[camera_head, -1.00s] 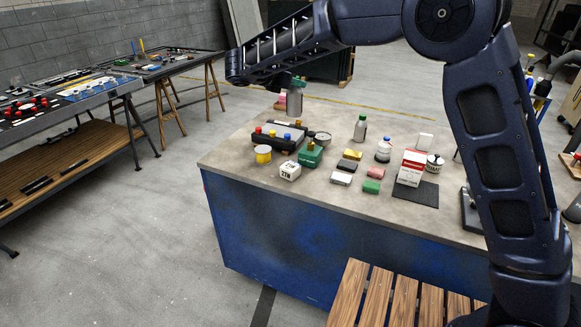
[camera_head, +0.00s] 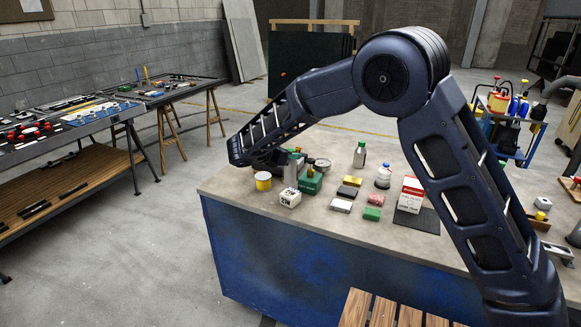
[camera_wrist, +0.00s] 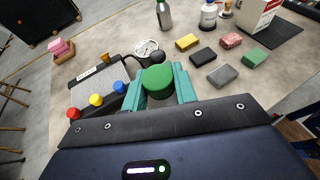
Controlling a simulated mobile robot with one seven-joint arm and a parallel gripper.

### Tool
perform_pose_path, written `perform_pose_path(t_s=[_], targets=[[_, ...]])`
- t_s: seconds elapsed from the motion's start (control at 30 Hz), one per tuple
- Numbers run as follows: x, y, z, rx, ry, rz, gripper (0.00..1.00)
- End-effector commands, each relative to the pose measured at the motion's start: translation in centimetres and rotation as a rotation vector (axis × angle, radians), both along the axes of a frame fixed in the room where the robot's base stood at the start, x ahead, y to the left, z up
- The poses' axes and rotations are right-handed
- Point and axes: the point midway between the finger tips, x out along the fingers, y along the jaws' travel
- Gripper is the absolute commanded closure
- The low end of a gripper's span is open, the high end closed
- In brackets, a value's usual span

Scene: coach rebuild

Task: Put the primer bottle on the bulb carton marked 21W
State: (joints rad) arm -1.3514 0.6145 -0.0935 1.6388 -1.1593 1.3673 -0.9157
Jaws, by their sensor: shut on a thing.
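My gripper (camera_wrist: 159,88) is shut on a grey bottle (camera_head: 291,172) with a round green cap (camera_wrist: 157,79). Its teal fingers stand on either side of the cap. No label on this bottle is readable. The white bulb carton (camera_head: 290,198) has dark print that looks like 21W. In the head view the bottle's foot appears just above and behind the carton's top; I cannot tell whether they touch. The carton is hidden in the wrist view. A green carton (camera_head: 310,183) stands just right of it, with a small yellow-brown piece on top.
A black case with coloured knobs (camera_wrist: 97,95) lies left of the bottle. A yellow tin (camera_head: 263,181) stands left of the carton. Small blocks (camera_head: 341,206), another green-capped bottle (camera_head: 360,155), a white bottle (camera_head: 383,177) and a red-white box (camera_head: 410,194) stand to the right.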

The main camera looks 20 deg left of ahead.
Motion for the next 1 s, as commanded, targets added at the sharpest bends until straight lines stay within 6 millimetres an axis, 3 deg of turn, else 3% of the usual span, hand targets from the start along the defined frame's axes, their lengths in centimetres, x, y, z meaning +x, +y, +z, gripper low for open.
perform_pose_path(t_s=[0.17, 0.47, 0.87, 0.9, 1.0], targets=[[0.0, 0.0, -0.9, 0.0, -0.001, 0.0, 1.0], [0.0, 0.0, -4.5, -0.002, 0.0, 0.0, 1.0], [0.0, 0.0, -4.9, 0.0, 0.0, 0.0, 1.0], [0.0, 0.0, -4.9, 0.0, 0.0, 0.0, 0.66], [0.0, 0.0, -4.9, 0.0, 0.0, 0.0, 0.5]])
